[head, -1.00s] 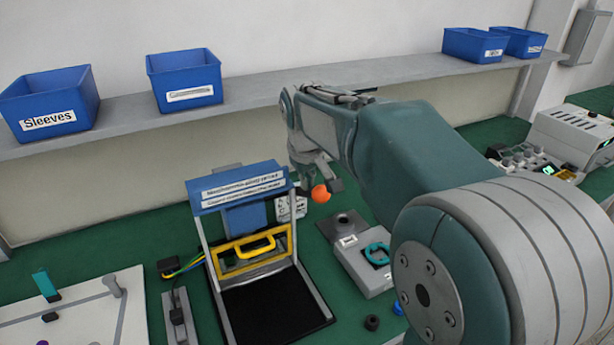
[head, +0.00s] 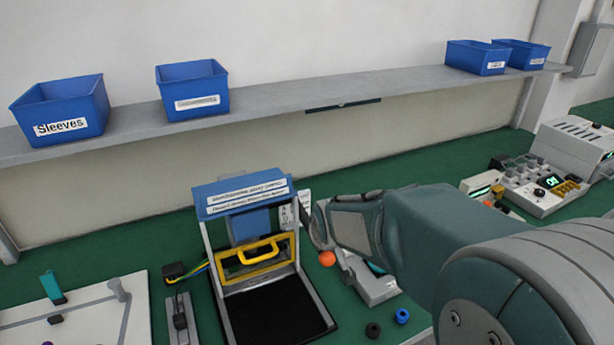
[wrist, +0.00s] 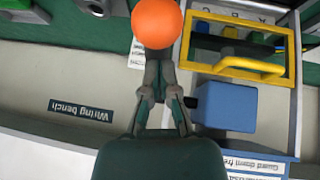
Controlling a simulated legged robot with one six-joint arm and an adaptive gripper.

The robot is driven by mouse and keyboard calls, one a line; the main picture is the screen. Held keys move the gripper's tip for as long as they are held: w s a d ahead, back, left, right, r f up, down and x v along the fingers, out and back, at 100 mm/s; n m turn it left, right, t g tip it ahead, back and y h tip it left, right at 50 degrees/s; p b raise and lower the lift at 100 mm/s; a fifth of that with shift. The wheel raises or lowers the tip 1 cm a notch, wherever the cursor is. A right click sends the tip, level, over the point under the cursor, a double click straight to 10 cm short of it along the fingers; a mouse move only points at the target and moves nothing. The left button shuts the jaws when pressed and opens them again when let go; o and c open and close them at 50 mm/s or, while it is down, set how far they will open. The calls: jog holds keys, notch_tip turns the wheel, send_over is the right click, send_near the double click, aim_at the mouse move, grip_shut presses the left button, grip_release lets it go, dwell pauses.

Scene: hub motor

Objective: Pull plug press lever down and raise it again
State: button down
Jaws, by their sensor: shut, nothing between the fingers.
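The lever's orange ball knob (head: 327,258) is low, just beneath the end of my gripper (head: 320,238) in the head view. The lever's arm is hidden there. In the wrist view the orange knob (wrist: 157,22) is at the top, right at the tips of my gripper (wrist: 158,62). The fingers are together with nothing between them, and they overlap or touch the knob's edge; I cannot tell which. The grey press body (head: 372,287) is right of the knob, partly covered by my arm.
A guarded fixture with a yellow handle (head: 258,257) and blue top (head: 240,192) stands close on the left. Two loose rings, black (head: 373,330) and blue (head: 402,316), lie in front. A shelf (head: 270,108) with blue bins runs behind.

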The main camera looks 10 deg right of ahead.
jog(key=shift+f, duration=0.7)
jog(key=shift+s+f, duration=0.15)
jog(key=shift+f, duration=0.1)
